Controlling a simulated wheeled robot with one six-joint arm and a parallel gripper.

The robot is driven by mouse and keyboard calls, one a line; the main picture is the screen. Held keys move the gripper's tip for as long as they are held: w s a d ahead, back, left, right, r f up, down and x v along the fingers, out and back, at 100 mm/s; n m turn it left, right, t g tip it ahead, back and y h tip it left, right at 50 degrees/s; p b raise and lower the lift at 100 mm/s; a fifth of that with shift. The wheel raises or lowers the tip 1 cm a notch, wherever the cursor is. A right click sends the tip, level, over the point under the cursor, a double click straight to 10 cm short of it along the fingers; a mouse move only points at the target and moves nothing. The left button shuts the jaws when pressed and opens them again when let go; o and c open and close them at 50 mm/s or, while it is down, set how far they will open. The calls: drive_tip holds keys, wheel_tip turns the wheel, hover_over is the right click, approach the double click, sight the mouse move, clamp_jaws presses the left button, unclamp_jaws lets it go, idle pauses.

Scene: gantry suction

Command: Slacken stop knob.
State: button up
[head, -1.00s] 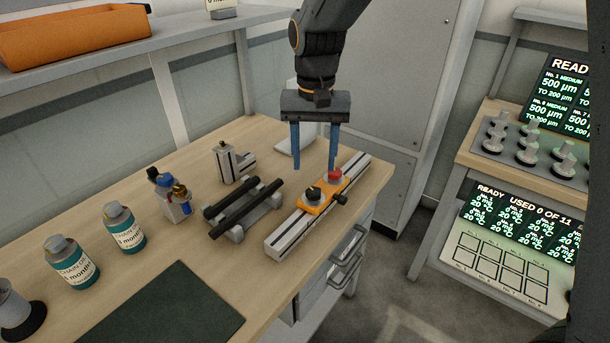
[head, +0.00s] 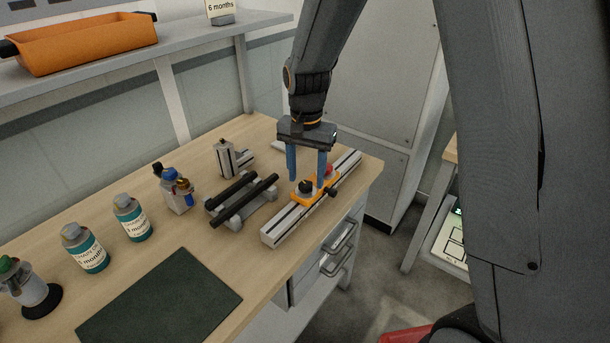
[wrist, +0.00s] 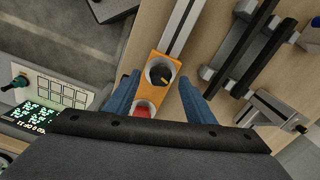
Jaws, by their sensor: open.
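An orange carriage (head: 300,199) sits on a grey slotted rail (head: 275,232) near the bench's right edge. It carries a black round knob (head: 305,186), a red button-like knob (head: 329,169) and a black side knob (head: 333,192). Which of these is the stop knob is not labelled. My gripper (head: 306,178) points down above the carriage, its blue fingers apart and empty. In the wrist view, the black top knob (wrist: 161,74), with a yellowish mark, shows between and slightly beyond the fingertips (wrist: 161,83). The red knob (wrist: 143,110) is nearer the palm, partly hidden.
Left of the rail stands a rack of black bars (head: 240,200), with a small bracket (head: 232,158) behind. Drawer handles (head: 338,237) stick out below the bench edge.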

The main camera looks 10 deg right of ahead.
drive_tip(key=shift+f, duration=0.65)
drive_tip(key=c, duration=1.1)
drive_tip(key=shift+o, duration=0.2)
drive_tip(key=shift+n+p, duration=0.5)
drive_tip(key=shift+n, duration=2.7)
drive_tip(key=shift+w, duration=0.1)
drive_tip(key=o, duration=1.1)
drive_tip(key=shift+c, duration=0.2)
